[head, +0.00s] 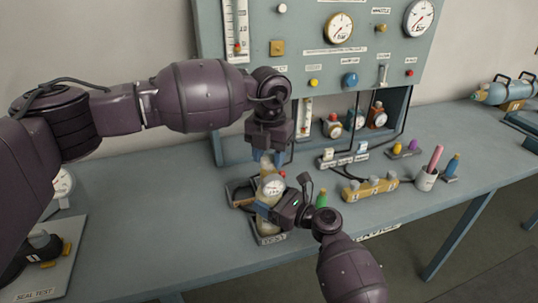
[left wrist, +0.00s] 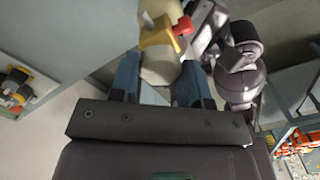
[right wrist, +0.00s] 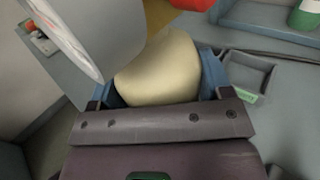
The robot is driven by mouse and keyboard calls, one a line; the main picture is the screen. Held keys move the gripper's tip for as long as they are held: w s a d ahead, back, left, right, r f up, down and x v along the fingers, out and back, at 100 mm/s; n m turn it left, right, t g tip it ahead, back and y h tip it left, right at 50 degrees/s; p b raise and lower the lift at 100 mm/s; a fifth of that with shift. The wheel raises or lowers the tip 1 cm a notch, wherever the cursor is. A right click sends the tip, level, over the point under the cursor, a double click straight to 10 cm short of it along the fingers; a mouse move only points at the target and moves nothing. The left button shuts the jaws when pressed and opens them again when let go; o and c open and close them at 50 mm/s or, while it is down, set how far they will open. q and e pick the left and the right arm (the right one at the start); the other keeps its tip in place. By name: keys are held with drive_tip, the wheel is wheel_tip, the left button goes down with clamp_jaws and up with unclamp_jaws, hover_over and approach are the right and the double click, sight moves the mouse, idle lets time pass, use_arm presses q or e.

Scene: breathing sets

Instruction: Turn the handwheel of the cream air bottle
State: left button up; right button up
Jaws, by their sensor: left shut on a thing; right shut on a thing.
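The cream air bottle (head: 266,222) stands upright at the bench's front edge, with a round white gauge (head: 273,185) and a red knob (right wrist: 125,25) near its top. My left gripper (head: 266,156) comes down from above and is shut on the bottle's top, where the handwheel sits; the wheel is mostly hidden by the fingers. In the left wrist view a cream part (left wrist: 160,66) lies between the blue fingers, with a yellow valve block (left wrist: 163,32) beyond it. My right gripper (head: 264,207) is shut around the cream body (right wrist: 160,70) below the gauge.
A green bottle (head: 321,193) and a yellow block with pale knobs (head: 370,188) stand to the right. The gauge panel (head: 310,60) rises behind.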

sight(269, 158)
use_arm(q)
drive_tip(key=n, duration=0.5)
drive_tip(key=shift+n, duration=0.3)
idle(0.4)
drive_tip(key=o, duration=0.9)
drive_tip(key=shift+o, duration=0.2)
wheel_tip(269, 158, up, 12)
idle(1.9)
